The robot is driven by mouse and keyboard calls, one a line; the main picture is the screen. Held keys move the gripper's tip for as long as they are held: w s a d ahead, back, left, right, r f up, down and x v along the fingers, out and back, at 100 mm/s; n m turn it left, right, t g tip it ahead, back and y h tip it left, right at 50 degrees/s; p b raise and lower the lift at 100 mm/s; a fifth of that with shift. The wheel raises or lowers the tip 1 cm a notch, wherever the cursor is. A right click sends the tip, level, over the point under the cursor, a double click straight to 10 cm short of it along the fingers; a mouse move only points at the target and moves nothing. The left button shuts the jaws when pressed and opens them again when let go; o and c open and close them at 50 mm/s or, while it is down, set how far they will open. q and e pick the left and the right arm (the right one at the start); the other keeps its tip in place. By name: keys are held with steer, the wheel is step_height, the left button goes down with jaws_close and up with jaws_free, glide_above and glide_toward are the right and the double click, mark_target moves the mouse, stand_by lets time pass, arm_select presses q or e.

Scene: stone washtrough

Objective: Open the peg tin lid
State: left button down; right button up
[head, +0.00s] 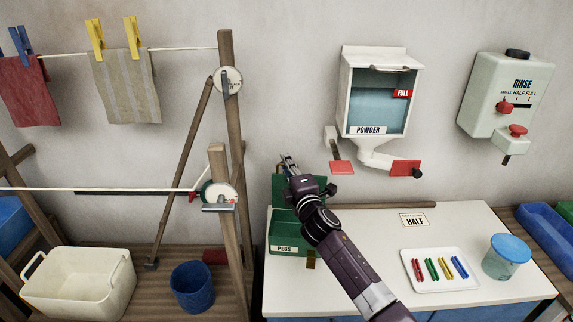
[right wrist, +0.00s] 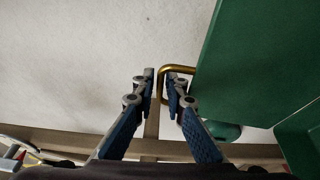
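The green peg tin (head: 296,251), labelled PEGS, stands at the left end of the white counter. Its green lid (head: 280,192) stands raised at the back of the tin, partly hidden by my right arm. In the right wrist view the lid (right wrist: 262,60) fills the upper right, with a brass loop handle (right wrist: 178,68) on its edge. My right gripper (head: 288,160) is at the lid's top edge. In the wrist view its fingers (right wrist: 160,78) are close together on either side of the handle's outer bar. My left gripper is not in view.
A white tray (head: 464,281) of coloured pegs and a blue-lidded jar (head: 506,257) stand on the counter (head: 370,212). The powder dispenser (head: 344,90) hangs on the wall above. A wooden drying frame (head: 230,130) stands left of the tin.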

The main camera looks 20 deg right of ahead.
steer(key=shift+s, duration=0.15)
steer(key=s, duration=1.1)
steer(key=shift+s+f, duration=0.2)
steer(key=shift+s, duration=0.2)
steer(key=shift+f, duration=0.1)
